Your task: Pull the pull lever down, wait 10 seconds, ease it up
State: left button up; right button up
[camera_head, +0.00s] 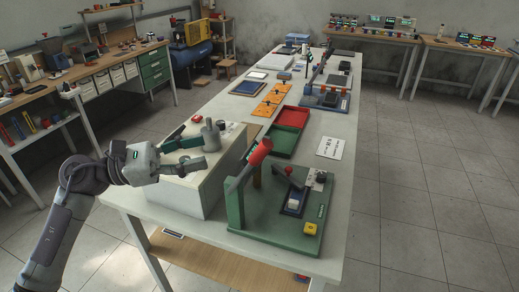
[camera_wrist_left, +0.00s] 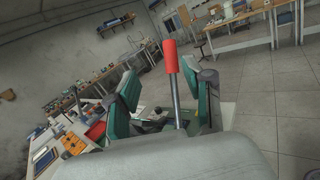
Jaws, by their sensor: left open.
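The pull lever has a red grip (camera_head: 259,152) on a grey shaft and stands tilted up on a green base plate (camera_head: 275,232) at the table's near end. In the left wrist view its red grip (camera_wrist_left: 170,57) shows upright in the gap between my fingers, beyond them. My left gripper (camera_head: 209,150) is open and empty. It hovers above the pale box, left of the red grip, with a visible gap to it. Its green fingers also show in the left wrist view (camera_wrist_left: 168,100). The lever's lower pivot is partly hidden. My right gripper is not in view.
A pale box (camera_head: 178,200) stands under my left gripper, a red knob (camera_head: 196,119) on its top. Red and green trays (camera_head: 290,118) and a white card (camera_head: 330,147) lie behind.

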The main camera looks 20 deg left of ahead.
aim_at(256, 150)
pick_arm(q)
jog(key=shift+m+g+y, duration=0.3)
jog(key=shift+m+g, duration=0.4)
jog(key=shift+m, duration=0.2)
jog(key=p+x, duration=0.7)
jog(key=x, duration=0.5)
jog(key=shift+s+d+f, duration=0.1)
jog(key=shift+d+f, duration=0.05)
jog(key=shift+d, duration=0.05)
jog(key=shift+d+f, duration=0.15)
jog(key=shift+d, duration=0.3)
grip_shut()
